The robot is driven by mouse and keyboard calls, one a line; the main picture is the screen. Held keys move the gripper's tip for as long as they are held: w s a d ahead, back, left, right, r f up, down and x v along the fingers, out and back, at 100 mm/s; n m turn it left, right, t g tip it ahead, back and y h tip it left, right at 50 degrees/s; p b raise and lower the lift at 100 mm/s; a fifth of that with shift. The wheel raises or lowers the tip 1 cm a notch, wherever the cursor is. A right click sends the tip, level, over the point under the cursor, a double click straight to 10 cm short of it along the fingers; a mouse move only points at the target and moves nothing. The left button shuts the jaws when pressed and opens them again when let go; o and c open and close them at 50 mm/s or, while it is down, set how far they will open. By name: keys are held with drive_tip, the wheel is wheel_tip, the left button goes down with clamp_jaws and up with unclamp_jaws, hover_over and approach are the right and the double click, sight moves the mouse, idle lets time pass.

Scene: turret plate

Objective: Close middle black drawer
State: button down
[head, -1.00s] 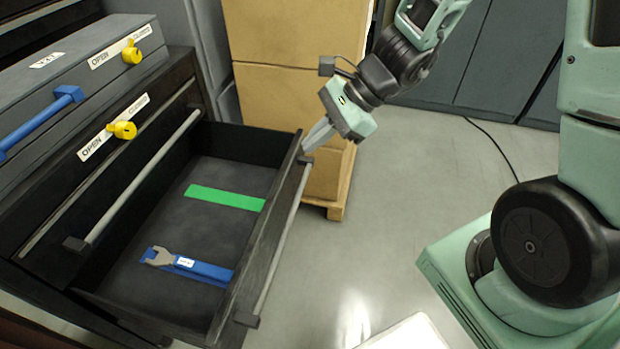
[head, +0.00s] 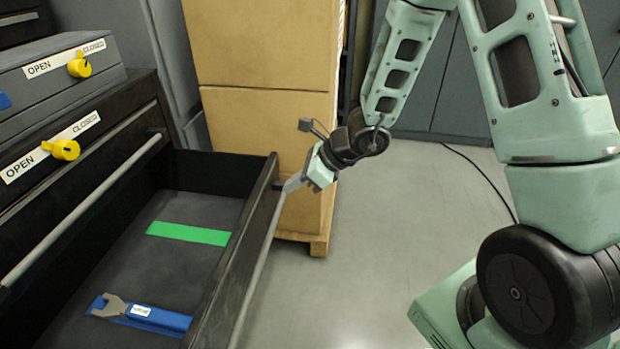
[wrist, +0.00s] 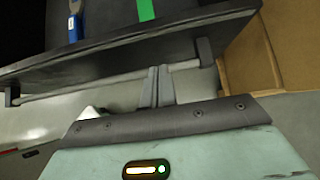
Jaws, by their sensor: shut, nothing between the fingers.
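The black drawer (head: 258,224) stands pulled out of the black cabinet. Inside it lie a blue-handled tool (head: 143,314) and a green strip (head: 188,233). The drawer's long bar handle runs along its front. My gripper (head: 290,187) is shut and empty at the far end of the drawer front. In the wrist view, the shut fingers (wrist: 157,82) are by the bar handle (wrist: 105,82), near its right-hand mount. I cannot tell whether they touch the handle.
Stacked cardboard boxes (head: 268,50) on a wooden pallet (head: 318,245) stand just behind my gripper. Above the open drawer are other drawer fronts with yellow knobs (head: 66,150). A black cable (head: 480,170) lies on the floor, which is otherwise clear right of the drawer.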

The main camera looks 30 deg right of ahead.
sight(263, 191)
drive_tip(key=shift+w+a+f, duration=0.15)
drive_tip(key=shift+w+a, duration=0.55)
drive_tip(key=shift+a, duration=0.25)
drive_tip(key=shift+w+a+f, duration=0.1)
drive_tip(key=shift+w+a, duration=0.6)
drive_tip(key=shift+a, duration=0.25)
